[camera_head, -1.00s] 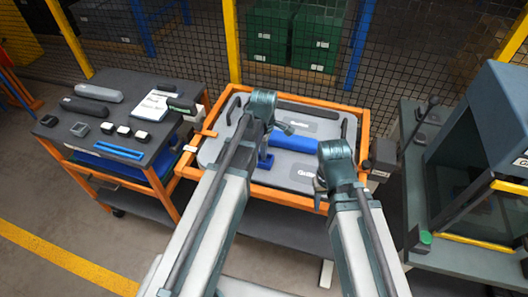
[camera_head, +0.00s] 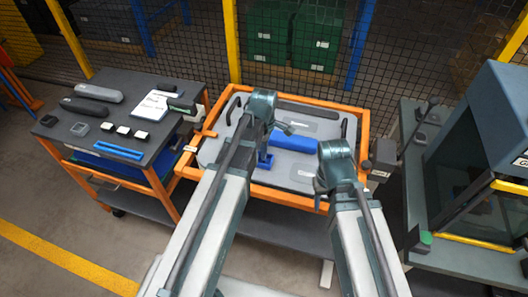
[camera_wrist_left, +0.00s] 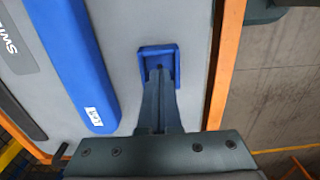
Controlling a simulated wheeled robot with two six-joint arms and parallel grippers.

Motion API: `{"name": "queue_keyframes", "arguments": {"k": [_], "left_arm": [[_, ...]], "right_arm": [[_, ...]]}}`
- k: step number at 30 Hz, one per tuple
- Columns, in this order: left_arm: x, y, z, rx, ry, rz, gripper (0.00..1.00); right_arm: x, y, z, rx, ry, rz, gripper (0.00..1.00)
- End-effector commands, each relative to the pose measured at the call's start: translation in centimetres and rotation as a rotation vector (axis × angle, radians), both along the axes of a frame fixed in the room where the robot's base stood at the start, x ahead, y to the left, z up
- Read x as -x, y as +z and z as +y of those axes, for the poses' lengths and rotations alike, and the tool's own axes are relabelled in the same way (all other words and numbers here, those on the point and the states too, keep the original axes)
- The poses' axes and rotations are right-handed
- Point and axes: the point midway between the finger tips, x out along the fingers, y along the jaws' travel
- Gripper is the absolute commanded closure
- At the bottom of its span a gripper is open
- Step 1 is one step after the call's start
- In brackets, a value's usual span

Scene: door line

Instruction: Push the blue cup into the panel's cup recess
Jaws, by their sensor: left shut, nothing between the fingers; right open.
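The blue cup (camera_head: 265,160) is a small square-rimmed piece at the grey panel (camera_head: 213,150), partly hidden by my left arm in the head view. In the left wrist view the cup (camera_wrist_left: 174,68) shows from above, with its rim around the tips of my left gripper (camera_wrist_left: 159,72). The left fingers are shut with nothing between them, and their tips overlap the cup's inside. I cannot tell how deep the cup sits in its recess. My right gripper (camera_head: 319,188) is open over the panel's right side, mostly hidden by its own wrist.
A long blue bar (camera_wrist_left: 72,60) lies on the panel beside the cup. An orange frame (camera_head: 208,112) surrounds the panel. A dark cart (camera_head: 85,128) with several small parts stands at left, a dark cabinet (camera_head: 495,110) at right. Mesh fencing (camera_head: 185,45) is behind.

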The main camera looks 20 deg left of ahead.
Motion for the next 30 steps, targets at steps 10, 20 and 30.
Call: {"name": "queue_keyframes", "arguments": {"k": [10, 20, 30], "left_arm": [[0.0, -0.1, 0.0, 0.0, 0.0, 0.0, 1.0], [0.0, -0.7, 0.0, 0.0, 0.0, 0.0, 1.0], [0.0, -1.3, 0.0, 0.0, 0.0, 0.0, 1.0]], "right_arm": [[0.0, -0.1, 0.0, 0.0, 0.0, 0.0, 0.5], [0.0, -0.7, 0.0, 0.0, 0.0, 0.0, 0.5], [0.0, -1.3, 0.0, 0.0, 0.0, 0.0, 0.5]]}}
